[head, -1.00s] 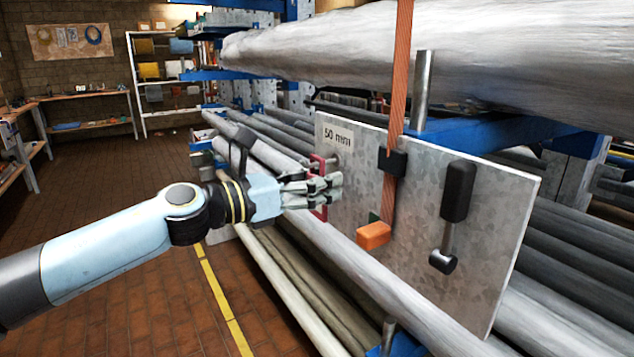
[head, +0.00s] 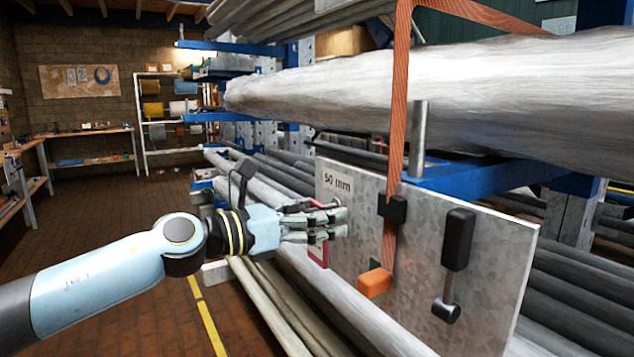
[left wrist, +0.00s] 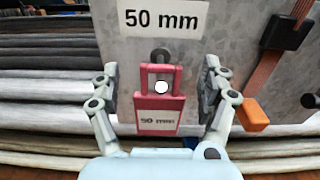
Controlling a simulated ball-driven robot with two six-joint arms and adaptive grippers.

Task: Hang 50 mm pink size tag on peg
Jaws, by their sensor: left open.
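The pink size tag (left wrist: 158,115), marked 50 mm, hangs upright in front of the grey metal plate, below the plate's 50 mm label (left wrist: 166,17). A dark peg (left wrist: 160,56) stands out from the plate behind the tag's top bar. A pale round end shows inside the tag's opening, so the peg appears to pass through it. My left gripper (left wrist: 160,95) is open, with a finger on each side of the tag and gaps between. In the head view the left gripper (head: 328,222) hides the tag's upper part; its lower edge (head: 318,256) shows. My right gripper is out of view.
The plate (head: 410,250) also carries an orange strap (head: 398,110) with an orange end block (head: 374,283) and a black-handled tool (head: 458,240). A metal post (head: 420,140) and a blue rack arm (head: 480,170) stand behind. Long pipes lie around; floor is free at left.

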